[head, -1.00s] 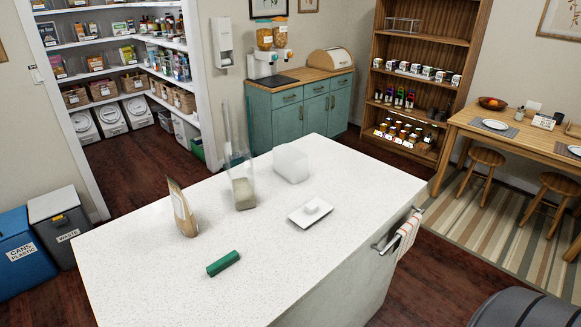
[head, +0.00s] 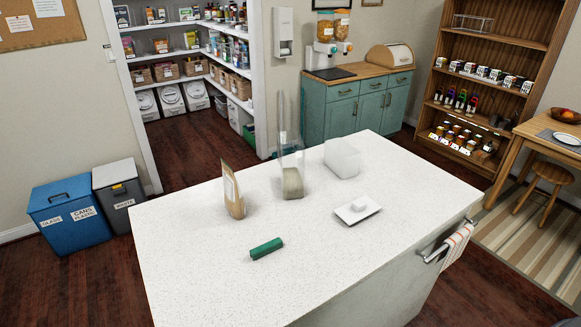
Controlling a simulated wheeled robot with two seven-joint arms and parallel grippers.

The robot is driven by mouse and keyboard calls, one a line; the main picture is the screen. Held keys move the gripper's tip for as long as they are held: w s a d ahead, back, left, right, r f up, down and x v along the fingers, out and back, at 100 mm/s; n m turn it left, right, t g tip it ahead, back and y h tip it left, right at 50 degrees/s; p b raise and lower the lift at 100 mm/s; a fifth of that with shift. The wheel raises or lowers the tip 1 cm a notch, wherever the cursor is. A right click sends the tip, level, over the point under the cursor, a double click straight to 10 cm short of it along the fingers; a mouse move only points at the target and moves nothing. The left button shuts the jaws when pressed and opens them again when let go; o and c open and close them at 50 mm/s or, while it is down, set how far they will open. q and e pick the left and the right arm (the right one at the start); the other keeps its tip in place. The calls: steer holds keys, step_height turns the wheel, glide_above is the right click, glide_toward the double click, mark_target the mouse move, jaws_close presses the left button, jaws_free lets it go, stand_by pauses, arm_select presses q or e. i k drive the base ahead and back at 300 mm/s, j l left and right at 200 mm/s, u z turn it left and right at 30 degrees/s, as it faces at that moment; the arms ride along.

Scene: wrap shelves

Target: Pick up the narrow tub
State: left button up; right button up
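A tall, narrow clear container (head: 291,150) stands upright on the white speckled island counter (head: 200,268), with a pale greenish content in its lower part. It looks like the narrow tub, though a lower, wider translucent white tub (head: 342,158) stands just to its right. A brown paper bag (head: 232,192) stands to its left. A green cylinder (head: 266,249) lies near the counter's front left. Neither of my grippers shows in the head view.
Blue (head: 70,215) and grey (head: 119,193) bins stand on the floor left of the island. A towel on a rail (head: 457,243) hangs at the counter's right end. A teal cabinet (head: 358,110) and a wooden shelf (head: 478,70) stand behind. The front of the counter is mostly clear.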

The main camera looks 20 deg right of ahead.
mark_target(343, 158)
steer(key=l+z, duration=0.2)
steer(key=l, duration=0.15)
steer(key=i+l+z, duration=0.2)
steer(key=l, duration=0.15)
steer(key=l+z, duration=0.15)
steer(key=l, duration=0.15)
steer(key=i+l+z, duration=0.2)
steer(key=l, duration=0.15)
